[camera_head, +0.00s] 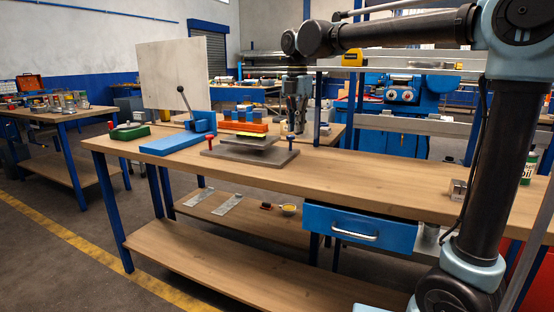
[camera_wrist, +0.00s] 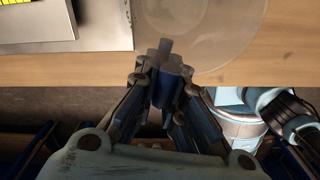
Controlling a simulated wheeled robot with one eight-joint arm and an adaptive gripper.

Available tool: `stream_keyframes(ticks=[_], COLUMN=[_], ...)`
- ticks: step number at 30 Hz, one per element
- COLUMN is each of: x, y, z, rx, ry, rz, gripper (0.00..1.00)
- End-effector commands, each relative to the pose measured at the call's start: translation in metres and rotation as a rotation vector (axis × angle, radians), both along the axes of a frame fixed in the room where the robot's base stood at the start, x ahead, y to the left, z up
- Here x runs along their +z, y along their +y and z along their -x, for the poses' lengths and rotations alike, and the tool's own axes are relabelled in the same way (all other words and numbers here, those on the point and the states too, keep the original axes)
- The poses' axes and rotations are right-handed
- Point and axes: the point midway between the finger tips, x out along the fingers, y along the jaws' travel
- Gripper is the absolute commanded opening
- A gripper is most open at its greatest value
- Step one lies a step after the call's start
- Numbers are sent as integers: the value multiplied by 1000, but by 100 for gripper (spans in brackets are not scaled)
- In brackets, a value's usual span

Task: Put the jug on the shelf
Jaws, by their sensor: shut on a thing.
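My gripper (camera_head: 296,128) is over the workbench's far side in the head view, pointing down. In the wrist view my gripper (camera_wrist: 163,82) is shut at the near side of a round, see-through thing, which looks like the jug (camera_wrist: 215,30). The fingers hide where they hold it, seemingly at its handle. The jug is hard to make out in the head view. It shows over the wooden top in the wrist view; I cannot tell whether it touches it. Lower wooden boards under the bench, one (camera_head: 225,270) at front, look like shelves; which one is meant is unclear.
The workbench top (camera_head: 370,185) is largely clear right of a grey plate (camera_head: 250,153). A blue lever tool (camera_head: 172,143) and an orange block (camera_head: 243,128) stand left of my gripper. A blue drawer (camera_head: 360,228) hangs below. A small metal block (camera_head: 457,190) lies at right.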

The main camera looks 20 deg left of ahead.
Motion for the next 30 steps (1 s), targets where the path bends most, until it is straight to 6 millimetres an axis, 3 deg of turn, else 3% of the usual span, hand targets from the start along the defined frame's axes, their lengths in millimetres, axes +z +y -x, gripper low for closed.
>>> stream_keyframes(ticks=[4, 10, 19, 30], x=[0, -4, -48, -79], y=[-1, -2, -2, -1], z=[-2, -3, -3, -2], rx=[156, 248, 254, 254], ry=[-1, -1, -1, -1], rz=[0, 0, 0, 0], gripper=[0, 0, 0, 0])
